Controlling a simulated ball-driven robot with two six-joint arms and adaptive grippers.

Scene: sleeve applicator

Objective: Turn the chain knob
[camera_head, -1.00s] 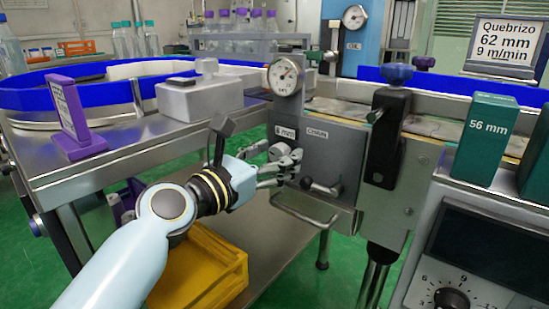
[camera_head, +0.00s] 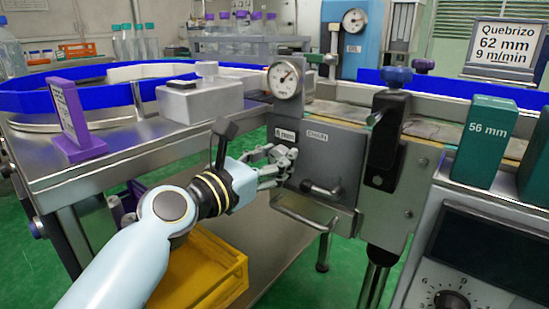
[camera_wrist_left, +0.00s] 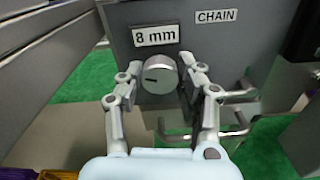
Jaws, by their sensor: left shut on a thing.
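The chain knob (camera_wrist_left: 157,74) is a round silver knob with a dark mark pointing left. It sits on a grey panel (camera_wrist_left: 275,45) below a plate reading "8 mm" (camera_wrist_left: 156,35) and left of a "CHAIN" label (camera_wrist_left: 216,16). My left gripper (camera_wrist_left: 160,72) has one finger on each side of the knob and is shut on it. In the head view my left gripper (camera_head: 281,165) reaches the panel from the left, and its fingers mostly hide the knob. My right gripper is in neither view.
A round gauge (camera_head: 285,78) stands above the panel. A black clamp with a blue knob (camera_head: 397,75) stands further right. A yellow crate (camera_head: 205,275) is under my left arm.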

